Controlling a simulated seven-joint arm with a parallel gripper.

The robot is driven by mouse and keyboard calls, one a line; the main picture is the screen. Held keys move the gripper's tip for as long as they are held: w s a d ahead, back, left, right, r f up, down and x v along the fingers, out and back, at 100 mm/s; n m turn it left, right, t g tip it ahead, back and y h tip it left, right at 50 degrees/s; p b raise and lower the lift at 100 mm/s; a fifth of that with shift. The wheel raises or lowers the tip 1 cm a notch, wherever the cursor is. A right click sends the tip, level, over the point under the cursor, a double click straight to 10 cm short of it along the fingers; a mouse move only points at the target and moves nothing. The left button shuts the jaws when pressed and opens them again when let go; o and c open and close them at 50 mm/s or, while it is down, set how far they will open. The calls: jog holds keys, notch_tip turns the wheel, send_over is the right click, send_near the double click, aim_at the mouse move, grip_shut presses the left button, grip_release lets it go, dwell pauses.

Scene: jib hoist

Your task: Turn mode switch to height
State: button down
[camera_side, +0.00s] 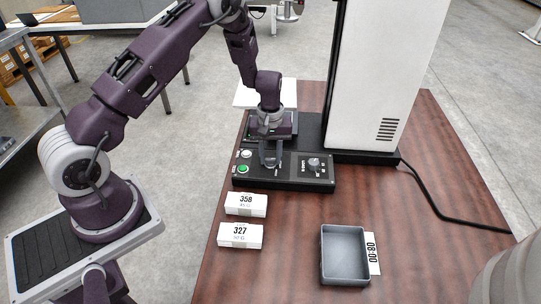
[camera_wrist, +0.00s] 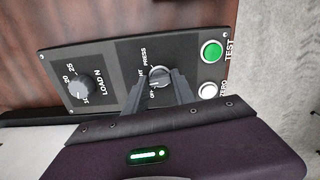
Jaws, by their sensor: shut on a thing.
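The mode switch (camera_wrist: 159,74) is a small grey knob on the black control panel (camera_side: 290,182). Around it in the wrist view are the label PRESS, a partly covered label ending in HT, and a third label that is partly hidden. My gripper (camera_wrist: 158,88) has its two dark fingers closed on the knob; it also shows in the side view (camera_side: 270,160), pointing down at the panel. In the side view the fingers hide the switch. I cannot tell clearly which label the knob points to.
A LOAD N dial (camera_wrist: 82,88) sits beside the switch; a green TEST button (camera_wrist: 211,51) and a white ZERO button (camera_wrist: 208,91) are on its other side. A tall white housing (camera_side: 380,75) stands behind. White boxes (camera_side: 240,236) and a grey tray (camera_side: 344,280) lie in front.

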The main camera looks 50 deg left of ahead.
jog(key=shift+m, duration=0.5)
dwell(0.3)
jog(key=c, duration=1)
grip_release()
jog(key=shift+c, duration=0.2)
